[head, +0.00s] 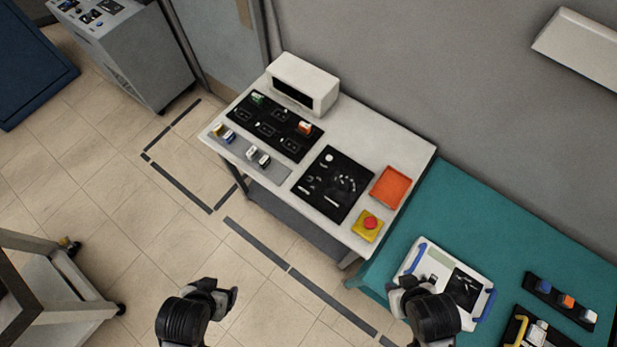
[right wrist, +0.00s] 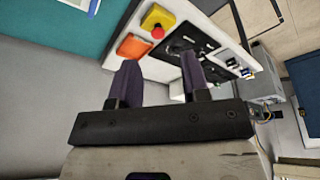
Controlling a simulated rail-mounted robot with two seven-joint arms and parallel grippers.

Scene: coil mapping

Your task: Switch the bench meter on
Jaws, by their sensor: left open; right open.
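A white box with a dark front window (head: 303,82), which looks like the bench meter, stands at the back left of the white table. Its window looks dark, and no switch can be made out. A white panel case with blue handles (head: 418,258) lies on the teal bench; I cannot tell whether it is also a meter. My left gripper (head: 222,293) is open and empty over the floor in front of the table. My right gripper (head: 408,284) is near the front-left edge of the panel case; in the right wrist view its fingers (right wrist: 159,68) are apart and empty.
The white table (head: 375,140) holds a black board with several small blocks (head: 275,127), a black tool panel (head: 333,184), an orange tray (head: 390,187) and a red button on a yellow base (head: 367,226). A cart (head: 60,290) stands at left. Floor between is clear.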

